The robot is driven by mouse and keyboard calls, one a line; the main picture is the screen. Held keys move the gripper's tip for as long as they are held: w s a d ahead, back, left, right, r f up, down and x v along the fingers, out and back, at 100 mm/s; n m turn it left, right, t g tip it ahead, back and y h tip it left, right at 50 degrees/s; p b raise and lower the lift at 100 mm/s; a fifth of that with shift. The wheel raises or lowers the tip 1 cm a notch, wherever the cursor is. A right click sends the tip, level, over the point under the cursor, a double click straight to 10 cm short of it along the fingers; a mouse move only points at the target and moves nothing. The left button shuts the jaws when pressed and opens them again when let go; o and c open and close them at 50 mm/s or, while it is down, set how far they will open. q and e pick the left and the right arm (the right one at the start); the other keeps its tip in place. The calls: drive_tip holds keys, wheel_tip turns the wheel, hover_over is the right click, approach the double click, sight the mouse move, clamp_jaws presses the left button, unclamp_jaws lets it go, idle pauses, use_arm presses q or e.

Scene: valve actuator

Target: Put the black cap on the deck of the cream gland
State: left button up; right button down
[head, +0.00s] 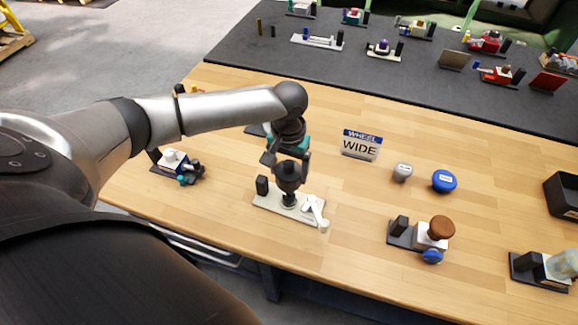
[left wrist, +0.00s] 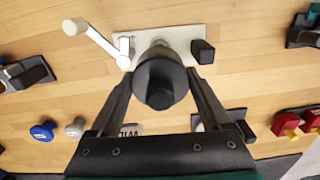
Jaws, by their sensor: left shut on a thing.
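My left gripper (head: 290,172) points down over the cream base plate and is shut on the black cap (head: 289,180). In the left wrist view the fingers (left wrist: 160,88) grip the round cap (left wrist: 160,78) from both sides. The cream gland (left wrist: 157,51) shows only as a pale edge behind the cap, on the cream plate (left wrist: 182,38). The plate also shows in the head view (head: 269,203), with a white lever (head: 314,209) at its right end and a black block (head: 262,185) at its left end. I cannot tell whether the cap touches the gland. My right gripper is not in view.
A "WHEEL WIDE" sign (head: 360,146), a grey knob (head: 402,172) and a blue knob (head: 444,181) stand to the right.

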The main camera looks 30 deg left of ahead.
use_arm(q)
wheel_tip(320, 180, down, 2)
drive_tip(key=shift+f+b, duration=0.2)
drive_tip(key=shift+b, duration=0.45)
drive_tip(key=shift+f+b, duration=0.35)
drive_tip(key=shift+f, duration=0.4)
drive_tip(key=shift+f+b, duration=0.4)
drive_tip(key=shift+f, duration=0.5)
drive_tip(key=shift+p, duration=0.5)
drive_tip(key=shift+p, duration=0.45)
